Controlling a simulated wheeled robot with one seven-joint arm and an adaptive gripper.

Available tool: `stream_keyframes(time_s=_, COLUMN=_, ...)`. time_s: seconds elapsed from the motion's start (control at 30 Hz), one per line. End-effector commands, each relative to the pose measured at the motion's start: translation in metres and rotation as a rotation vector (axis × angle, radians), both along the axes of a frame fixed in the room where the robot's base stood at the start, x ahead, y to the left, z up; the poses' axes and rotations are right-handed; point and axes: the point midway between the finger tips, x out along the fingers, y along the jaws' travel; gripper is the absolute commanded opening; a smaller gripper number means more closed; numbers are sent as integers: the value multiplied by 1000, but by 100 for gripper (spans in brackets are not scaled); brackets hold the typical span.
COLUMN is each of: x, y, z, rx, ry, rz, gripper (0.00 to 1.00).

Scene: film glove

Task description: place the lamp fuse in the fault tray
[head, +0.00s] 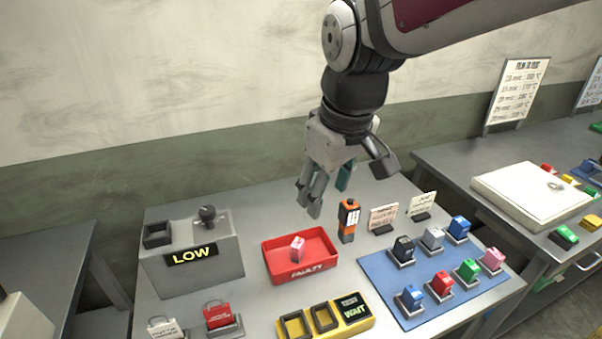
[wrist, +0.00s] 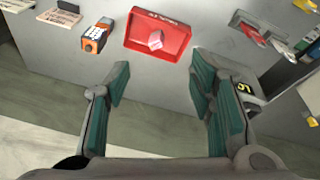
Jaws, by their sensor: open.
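The red fault tray (head: 275,275) stands on the grey table, its front wall marked FAULT. A small pink block (head: 297,248) lies inside it, slightly tilted; I cannot read any marking that names it as the lamp fuse. My gripper (head: 338,188) is open and empty, raised above and behind the tray. In the wrist view the tray (wrist: 133,40) and the pink block (wrist: 155,40) show beyond the open fingers (wrist: 160,80), apart from them.
An orange and black device (head: 348,222) stands close right of the tray. A blue mat (head: 381,279) holds several coloured blocks on holders, one pink. A grey box reading LOW (head: 195,275) stands left, and a yellow panel reading WAIT (head: 340,334) in front.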

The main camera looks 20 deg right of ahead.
Motion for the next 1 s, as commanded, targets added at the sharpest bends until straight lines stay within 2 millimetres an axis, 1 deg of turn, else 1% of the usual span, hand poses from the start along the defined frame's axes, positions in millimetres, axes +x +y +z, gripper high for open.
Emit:
stream_keyframes(time_s=0.03, x=-13, y=0, z=8, rx=9, ry=-29, rz=-32, gripper=49)
stream_keyframes(time_s=0.2, x=-52, y=0, z=21, rx=51, ry=-103, rz=-148, gripper=49)
stream_keyframes(time_s=0.3, x=-72, y=0, z=25, rx=77, ry=-141, rz=-208, gripper=49)
stream_keyframes(time_s=0.43, x=-90, y=0, z=26, rx=105, ry=-176, rz=-265, gripper=49)
stream_keyframes(time_s=0.6, x=-101, y=0, z=26, rx=123, ry=-197, rz=-301, gripper=49)
stream_keyframes(time_s=1.0, x=-102, y=0, z=26, rx=126, ry=-198, rz=-305, gripper=49)
